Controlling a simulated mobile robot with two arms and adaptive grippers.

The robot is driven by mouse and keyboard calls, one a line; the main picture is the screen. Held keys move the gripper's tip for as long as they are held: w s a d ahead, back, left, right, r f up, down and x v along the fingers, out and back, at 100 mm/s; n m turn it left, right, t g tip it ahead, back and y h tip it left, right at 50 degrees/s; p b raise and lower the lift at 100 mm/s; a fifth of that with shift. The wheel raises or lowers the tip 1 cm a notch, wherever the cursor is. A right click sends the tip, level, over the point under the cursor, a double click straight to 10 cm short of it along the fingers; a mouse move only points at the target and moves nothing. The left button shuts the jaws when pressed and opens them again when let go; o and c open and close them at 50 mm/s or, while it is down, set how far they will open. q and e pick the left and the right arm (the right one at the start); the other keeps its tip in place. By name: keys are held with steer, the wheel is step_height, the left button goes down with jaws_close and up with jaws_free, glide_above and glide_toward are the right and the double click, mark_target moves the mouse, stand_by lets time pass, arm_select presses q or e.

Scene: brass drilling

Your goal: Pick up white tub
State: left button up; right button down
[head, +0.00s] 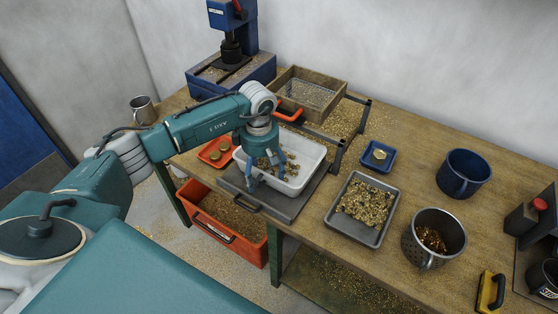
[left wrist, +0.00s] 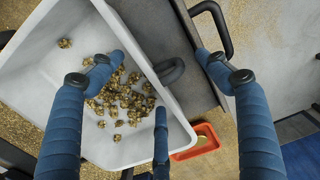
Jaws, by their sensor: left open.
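The white tub (head: 303,178) sits on a grey tray (head: 314,184) with a handle, on the wooden bench, with brass pieces (head: 288,160) inside. It also shows in the left wrist view (left wrist: 48,60), where the brass pieces lie loose on its floor. My left gripper (head: 267,182) is open and low over the tub's near side. In the left wrist view, one blue finger is over the inside of the tub and another is beyond its wall, over the grey tray (left wrist: 180,45). I cannot tell whether the fingers touch the tub. My right gripper is not in view.
A wire-mesh wooden sieve (head: 309,92) stands behind the tub, and an orange tray (head: 213,153) lies left of it.

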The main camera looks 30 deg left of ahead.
arm_select(q)
steer(key=c, duration=1.7)
steer(key=shift+c, duration=0.9)
steer(key=shift+w, duration=0.1)
steer(key=shift+r, duration=0.2)
